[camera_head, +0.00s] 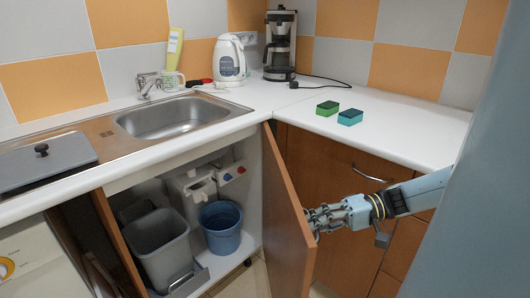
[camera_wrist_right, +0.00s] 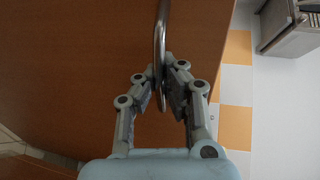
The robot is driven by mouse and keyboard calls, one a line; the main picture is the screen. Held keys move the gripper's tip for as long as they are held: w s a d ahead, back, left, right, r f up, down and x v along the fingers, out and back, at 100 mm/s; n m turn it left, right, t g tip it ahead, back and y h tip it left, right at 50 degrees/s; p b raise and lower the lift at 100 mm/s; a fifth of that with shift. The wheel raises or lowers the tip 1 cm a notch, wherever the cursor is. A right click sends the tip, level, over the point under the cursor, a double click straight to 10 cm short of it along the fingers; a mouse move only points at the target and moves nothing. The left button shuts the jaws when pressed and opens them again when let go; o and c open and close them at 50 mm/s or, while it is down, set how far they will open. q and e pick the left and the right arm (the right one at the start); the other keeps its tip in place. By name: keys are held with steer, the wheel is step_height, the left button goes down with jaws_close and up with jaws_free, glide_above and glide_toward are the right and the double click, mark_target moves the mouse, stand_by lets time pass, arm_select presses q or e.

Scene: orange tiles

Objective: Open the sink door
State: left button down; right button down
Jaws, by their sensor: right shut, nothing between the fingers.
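The brown sink door (camera_head: 284,215) stands swung wide open from the cabinet under the sink (camera_head: 172,118). My right gripper (camera_head: 318,218) is at the door's outer face, close to its free edge. In the right wrist view, the metal handle (camera_wrist_right: 161,35) runs down over the brown door panel (camera_wrist_right: 80,70) to the fingertips of my right gripper (camera_wrist_right: 164,82). The fingers are shut with nothing held between them. They overlap the handle's lower end, and I cannot tell whether they touch it. My left gripper is not in view.
Inside the cabinet stand a grey bin (camera_head: 160,243) and a blue bucket (camera_head: 221,228). The counter (camera_head: 400,120) holds two sponges (camera_head: 339,112), a kettle (camera_head: 229,60) and a coffee maker (camera_head: 280,45). A drawer with a metal handle (camera_head: 368,174) is behind my right arm.

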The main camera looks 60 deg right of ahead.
steer(key=shift+s+d, duration=0.45)
steer(key=shift+s, duration=0.05)
steer(key=c, duration=2)
jaws_free()
steer(key=shift+c, duration=0.2)
steer(key=o, duration=0.6)
steer(key=shift+w, duration=0.1)
steer(key=shift+o, duration=0.2)
